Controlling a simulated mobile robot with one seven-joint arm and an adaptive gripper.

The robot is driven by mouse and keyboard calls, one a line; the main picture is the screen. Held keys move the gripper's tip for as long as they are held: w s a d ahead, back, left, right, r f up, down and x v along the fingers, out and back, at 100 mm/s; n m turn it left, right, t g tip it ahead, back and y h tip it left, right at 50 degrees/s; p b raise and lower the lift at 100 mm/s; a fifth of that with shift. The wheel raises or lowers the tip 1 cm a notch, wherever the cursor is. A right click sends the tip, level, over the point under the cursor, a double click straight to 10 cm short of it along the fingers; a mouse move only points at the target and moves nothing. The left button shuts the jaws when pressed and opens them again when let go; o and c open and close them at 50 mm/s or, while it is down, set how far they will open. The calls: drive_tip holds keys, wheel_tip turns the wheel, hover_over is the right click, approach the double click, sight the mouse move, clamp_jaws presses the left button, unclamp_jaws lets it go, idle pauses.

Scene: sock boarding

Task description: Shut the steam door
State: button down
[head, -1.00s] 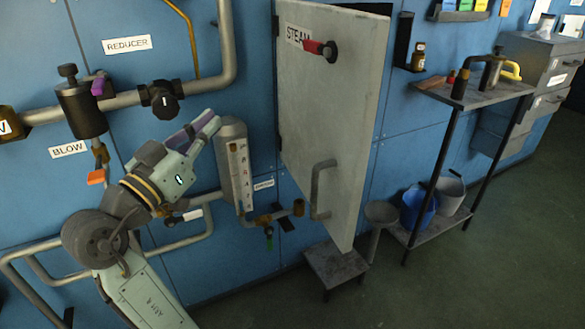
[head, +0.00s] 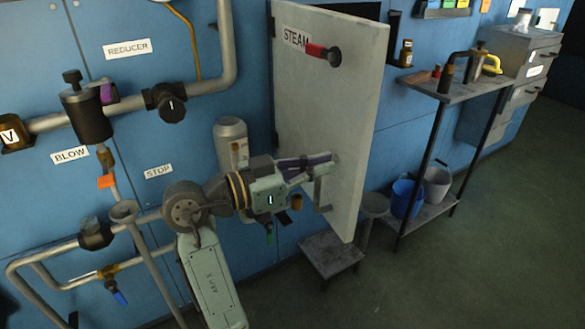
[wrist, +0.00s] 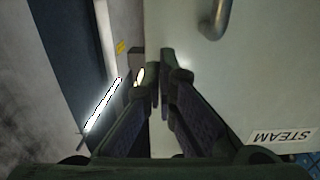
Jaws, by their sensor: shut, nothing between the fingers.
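The steam door (head: 325,110) is a pale grey panel hinged on its left edge, standing open from the blue wall. It carries a STEAM label, a red-handled latch (head: 323,52) near the top and a grey bar handle (head: 318,193) lower down, partly hidden by my gripper. My gripper (head: 333,158) is shut and empty, its tips in front of the door's face just above the bar handle. In the wrist view the shut fingertips (wrist: 160,68) are close to the door (wrist: 230,80); I cannot tell whether they touch. The handle (wrist: 217,18) shows at the top there.
A grey step stool (head: 330,252) stands on the floor below the door. A metal shelf (head: 460,92) with a blue bucket (head: 407,197) and a grey bucket (head: 437,186) stands to the right. Pipes and valves (head: 170,102) line the wall at left.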

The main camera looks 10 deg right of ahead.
sight(352, 158)
drive_tip(key=p+x, duration=0.1)
drive_tip(key=x, duration=0.3)
drive_tip(key=shift+d, duration=0.15)
